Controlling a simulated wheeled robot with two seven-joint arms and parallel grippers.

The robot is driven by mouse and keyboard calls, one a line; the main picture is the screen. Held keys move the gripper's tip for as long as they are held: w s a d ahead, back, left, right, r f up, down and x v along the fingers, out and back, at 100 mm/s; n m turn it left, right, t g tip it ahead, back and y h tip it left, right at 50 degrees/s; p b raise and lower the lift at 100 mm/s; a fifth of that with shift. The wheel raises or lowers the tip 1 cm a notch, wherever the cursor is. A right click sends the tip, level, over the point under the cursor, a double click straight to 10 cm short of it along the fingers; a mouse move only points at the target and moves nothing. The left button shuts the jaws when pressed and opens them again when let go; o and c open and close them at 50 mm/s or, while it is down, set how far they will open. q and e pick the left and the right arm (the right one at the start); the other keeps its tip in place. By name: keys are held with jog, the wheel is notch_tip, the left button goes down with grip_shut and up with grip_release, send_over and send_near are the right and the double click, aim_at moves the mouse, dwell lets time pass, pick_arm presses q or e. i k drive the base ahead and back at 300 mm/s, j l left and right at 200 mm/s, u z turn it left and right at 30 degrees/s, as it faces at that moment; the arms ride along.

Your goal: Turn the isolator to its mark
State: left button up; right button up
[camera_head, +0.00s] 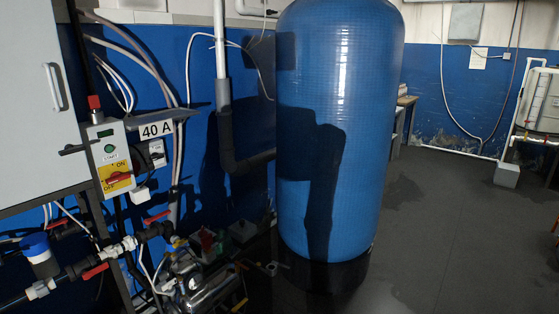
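The isolator (117,179) is a yellow plate with a red handle, low on the front of a light grey box (104,139) at the left. ON is printed at its upper right and OFF at its lower left. The red handle lies nearly level, tilted slightly up to the right; which mark it points to I cannot tell. A green START button sits above it. A red knob tops the box, and a dark lever sticks out to its left. Neither of my grippers is in view, and nothing covers the isolator.
A sign reading 40 A (157,130) stands right of the box. Pipes with red-handled valves (95,271) and a metal pump (208,289) lie below. A grey cabinet (38,95) is at the left. A large blue tank (338,120) stands in the middle. The floor at right is clear.

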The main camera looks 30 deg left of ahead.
aim_at(116, 177)
jog(key=i+u, duration=0.3)
jog(key=i, duration=0.25)
jog(key=i+u, duration=0.35)
jog(key=i, duration=0.15)
jog(key=i+l+u, duration=0.3)
jog(key=i, duration=0.2)
